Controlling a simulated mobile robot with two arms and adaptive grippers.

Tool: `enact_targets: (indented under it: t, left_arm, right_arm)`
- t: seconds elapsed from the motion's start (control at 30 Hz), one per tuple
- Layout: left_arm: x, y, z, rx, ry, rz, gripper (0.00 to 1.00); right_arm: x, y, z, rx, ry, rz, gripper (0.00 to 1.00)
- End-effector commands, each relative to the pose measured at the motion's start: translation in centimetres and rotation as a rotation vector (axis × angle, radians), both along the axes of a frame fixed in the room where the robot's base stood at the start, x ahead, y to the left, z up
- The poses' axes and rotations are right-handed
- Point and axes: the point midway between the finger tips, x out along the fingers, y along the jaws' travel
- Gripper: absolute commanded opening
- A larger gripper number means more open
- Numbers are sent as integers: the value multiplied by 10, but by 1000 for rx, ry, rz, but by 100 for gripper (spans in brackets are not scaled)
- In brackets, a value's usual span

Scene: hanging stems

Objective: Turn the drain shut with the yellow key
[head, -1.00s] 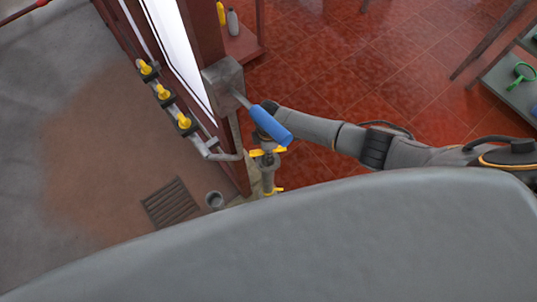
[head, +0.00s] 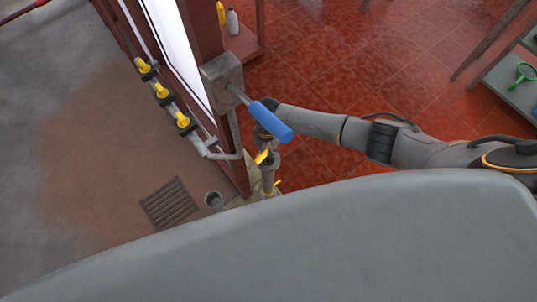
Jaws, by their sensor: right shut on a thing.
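The yellow key (head: 262,157) shows as a tilted yellow piece under my right gripper (head: 265,142), on an upright grey fitting (head: 268,178). My right gripper points down and is shut on the key. A blue handle (head: 271,121) on a lever hides part of the gripper, so its fingers do not show clearly. A second, smaller yellow piece (head: 278,184) shows lower on the fitting. My left gripper is not in view.
The blue-handled lever comes from a grey box (head: 222,81) on the red post, close to my right gripper. Several yellow-tapped valves (head: 162,91) line a pipe at left.

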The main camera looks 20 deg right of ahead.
Motion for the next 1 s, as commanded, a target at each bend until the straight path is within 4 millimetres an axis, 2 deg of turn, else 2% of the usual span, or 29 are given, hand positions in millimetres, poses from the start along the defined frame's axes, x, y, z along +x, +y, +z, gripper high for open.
enact_targets:
  t: [0.1, 0.4, 0.43, 0.57, 0.77, 0.87, 1.0]
  left_arm:
    - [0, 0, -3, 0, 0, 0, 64]
    - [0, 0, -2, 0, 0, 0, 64]
    - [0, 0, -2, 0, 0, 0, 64]
    - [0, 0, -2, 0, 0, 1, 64]
    - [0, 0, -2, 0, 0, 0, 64]
    - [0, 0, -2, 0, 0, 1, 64]
    - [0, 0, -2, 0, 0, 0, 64]
  right_arm:
    - [0, 0, -1, -1, 0, 80, 0]
    - [-1, 0, 0, -1, 1, 90, 0]
    - [-1, 0, 0, -1, 1, 90, 21]
    - [-1, 0, 0, -1, 1, 88, 46]
    - [0, 0, 0, -1, 1, 87, 46]
    - [-1, 0, 0, -1, 1, 86, 62]
    - [0, 0, 0, -1, 1, 86, 64]
